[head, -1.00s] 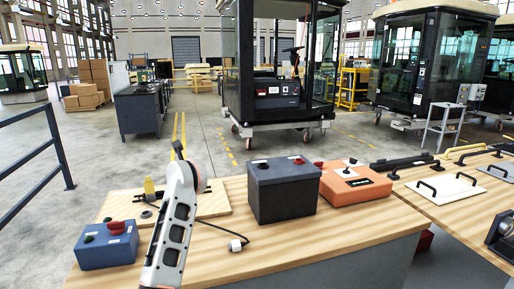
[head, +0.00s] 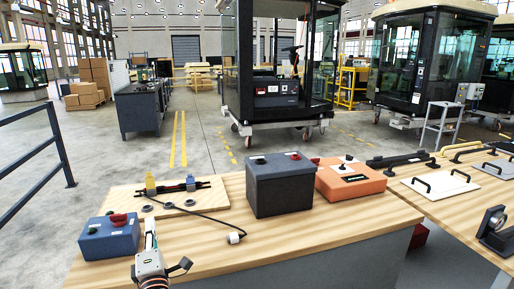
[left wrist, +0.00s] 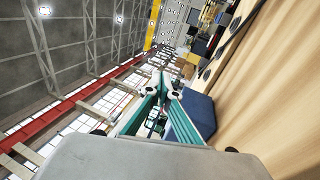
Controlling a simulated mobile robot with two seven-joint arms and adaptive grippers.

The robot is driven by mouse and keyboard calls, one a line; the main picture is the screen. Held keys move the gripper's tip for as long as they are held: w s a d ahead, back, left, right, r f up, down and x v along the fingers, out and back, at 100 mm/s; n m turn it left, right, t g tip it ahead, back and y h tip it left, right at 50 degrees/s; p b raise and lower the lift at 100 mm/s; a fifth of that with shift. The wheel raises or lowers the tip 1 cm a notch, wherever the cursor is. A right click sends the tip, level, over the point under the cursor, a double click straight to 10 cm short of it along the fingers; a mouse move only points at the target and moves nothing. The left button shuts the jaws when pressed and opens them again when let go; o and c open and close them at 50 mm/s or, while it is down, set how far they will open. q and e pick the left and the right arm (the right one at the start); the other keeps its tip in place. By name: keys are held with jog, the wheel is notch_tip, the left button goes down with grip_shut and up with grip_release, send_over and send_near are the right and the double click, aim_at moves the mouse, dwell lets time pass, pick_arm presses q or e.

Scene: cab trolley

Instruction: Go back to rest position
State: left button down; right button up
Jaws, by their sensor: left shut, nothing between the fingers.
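I cannot tell whether the gripper touches the box. My right gripper is not in view.
The wooden bench (head: 262,236) holds a board with a cable and connectors (head: 205,197), a black battery-like box (head: 282,187) and an orange box (head: 350,180). A second table (head: 455,212) on the right carries handled panels. A dark railing (head: 62,150) stands at left.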

pick_arm(q)
jog(key=s+d+f+m+g+h, duration=0.2)
jog(key=s+d+f+m+h, duration=0.4)
jog(key=s+f+m, duration=0.35)
jog(key=s+d+f+m+g+h, duration=0.1)
jog(key=s+d+f+m+h, duration=0.4)
jog(key=s+f+m, duration=0.45)
jog(key=s+f+m+g, duration=0.5)
jog(key=s+f+m, duration=0.3)
jog(key=s+f, duration=0.5)
jog(key=shift+s+a+f+m+g, duration=0.2)
jog(key=shift+s+a+m+g, duration=0.05)
jog(key=shift+s+m+g, duration=0.2)
